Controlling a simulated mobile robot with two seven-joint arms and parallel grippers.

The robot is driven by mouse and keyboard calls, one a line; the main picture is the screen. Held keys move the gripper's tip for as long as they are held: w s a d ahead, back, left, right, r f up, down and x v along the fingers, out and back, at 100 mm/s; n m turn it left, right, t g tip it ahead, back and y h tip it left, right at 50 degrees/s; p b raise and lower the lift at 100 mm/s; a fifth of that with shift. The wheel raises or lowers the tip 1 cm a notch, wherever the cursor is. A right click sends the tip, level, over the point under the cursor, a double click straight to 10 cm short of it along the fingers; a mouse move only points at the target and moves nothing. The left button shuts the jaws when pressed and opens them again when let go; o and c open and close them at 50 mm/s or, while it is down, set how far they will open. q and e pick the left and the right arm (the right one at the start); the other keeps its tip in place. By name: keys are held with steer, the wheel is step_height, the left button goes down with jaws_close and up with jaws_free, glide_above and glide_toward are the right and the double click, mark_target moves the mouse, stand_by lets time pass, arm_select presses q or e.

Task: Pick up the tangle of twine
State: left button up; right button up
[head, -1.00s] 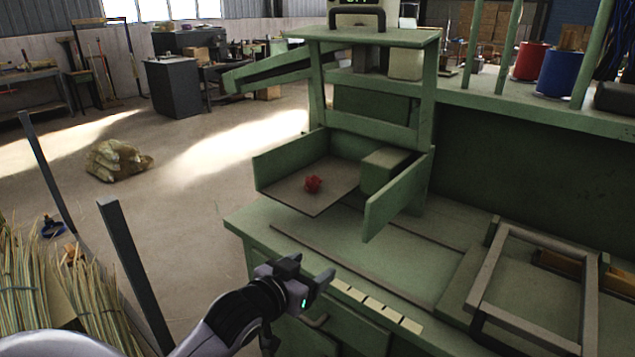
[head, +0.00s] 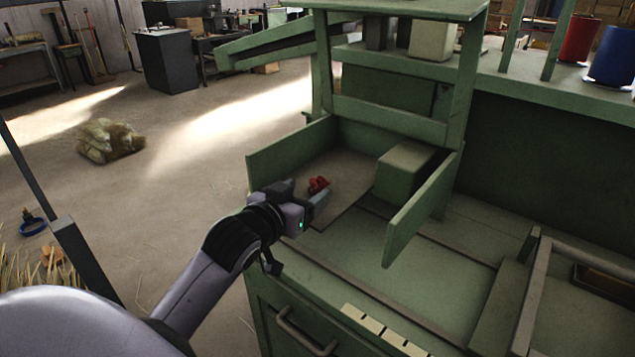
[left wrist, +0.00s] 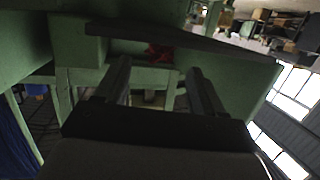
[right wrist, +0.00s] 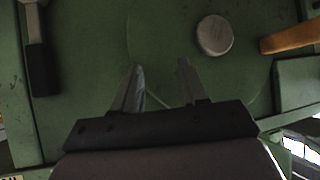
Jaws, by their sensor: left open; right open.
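The tangle of twine (head: 318,185) is a small red bundle on the brown floor of the green tray (head: 350,180). In the left wrist view the red tangle (left wrist: 159,53) shows ahead, roughly between the finger directions. My left gripper (head: 318,200) is at the near edge of the tray, just in front of the tangle and partly covering it in the head view. Its fingers (left wrist: 158,78) are apart with nothing between them. My right gripper (right wrist: 162,75) is open and empty over a green surface, out of the head view.
Green side walls (head: 420,210) flank the tray, and a green block (head: 405,170) stands at its right. A wooden frame (head: 535,290) lies on the bench at right. The right wrist view shows a round grey disc (right wrist: 214,35) and a wooden handle (right wrist: 290,38).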

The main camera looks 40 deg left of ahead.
mark_target(314, 187)
arm_select(q)
steer(key=shift+p+x, duration=0.5)
steer(key=shift+x, duration=2.8)
steer(key=c, duration=1.1)
